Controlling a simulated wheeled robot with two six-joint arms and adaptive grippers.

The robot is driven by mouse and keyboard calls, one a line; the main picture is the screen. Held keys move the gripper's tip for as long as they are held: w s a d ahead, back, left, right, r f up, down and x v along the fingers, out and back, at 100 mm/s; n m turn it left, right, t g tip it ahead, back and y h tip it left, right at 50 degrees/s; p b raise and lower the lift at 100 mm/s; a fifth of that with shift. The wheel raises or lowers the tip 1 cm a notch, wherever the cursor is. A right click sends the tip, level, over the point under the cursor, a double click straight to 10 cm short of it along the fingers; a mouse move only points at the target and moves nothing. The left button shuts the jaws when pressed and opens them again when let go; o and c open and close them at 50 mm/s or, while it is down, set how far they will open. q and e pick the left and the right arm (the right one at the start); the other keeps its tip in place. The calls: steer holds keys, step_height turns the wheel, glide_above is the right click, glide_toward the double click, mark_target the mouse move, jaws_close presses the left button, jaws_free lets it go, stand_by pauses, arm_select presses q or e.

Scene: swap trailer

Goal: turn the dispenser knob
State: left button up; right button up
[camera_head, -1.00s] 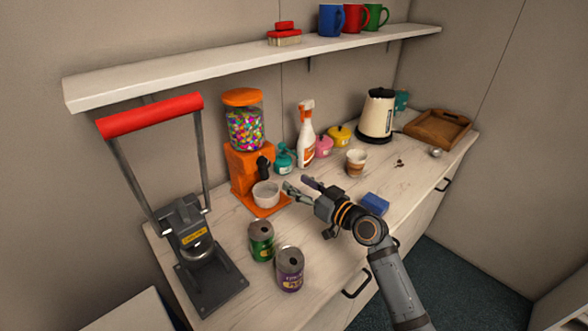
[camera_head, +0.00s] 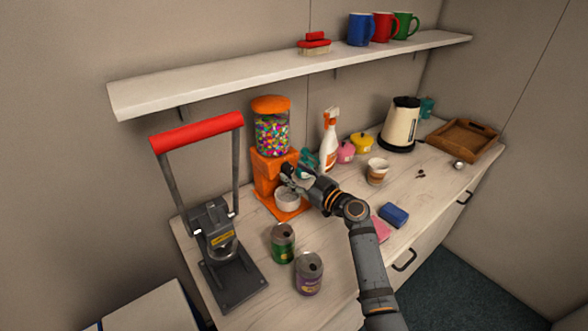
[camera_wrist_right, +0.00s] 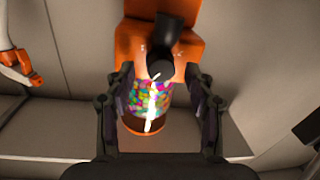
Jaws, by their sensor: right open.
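The candy dispenser has an orange base (camera_head: 263,176), a clear jar of coloured candies (camera_head: 271,135) and an orange lid (camera_head: 270,104). It stands at the back of the counter. My right gripper (camera_head: 291,172) is at its front, above the white bowl (camera_head: 287,201). In the right wrist view, the black knob (camera_wrist_right: 160,52) sticks out from the orange body. The right gripper (camera_wrist_right: 159,75) is open there, one finger on each side of the knob's line, with gaps visible. In the head view the gripper mostly hides the knob. My left gripper is not in view.
A press with a red handle (camera_head: 198,132) stands left. A green can (camera_head: 283,243) and a purple can (camera_head: 309,273) stand in front. A spray bottle (camera_head: 329,142), pots and a paper cup (camera_head: 376,171) are right of the dispenser. A shelf (camera_head: 290,76) runs above.

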steer(key=shift+w+a, duration=0.35)
steer(key=shift+w, duration=0.05)
jaws_close()
steer(key=m+b, duration=0.2)
steer(key=b, duration=0.1)
steer(key=shift+f, duration=0.3)
steer(key=m+b, duration=0.1)
steer(key=m, duration=0.1)
steer(key=shift+m+b, duration=0.3)
steer(key=shift+b, duration=0.05)
steer(key=shift+r+m+t+b, duration=0.1)
steer(key=shift+m+t+b, duration=0.35)
steer(key=shift+m, duration=0.65)
jaws_free()
steer(key=shift+r, duration=0.1)
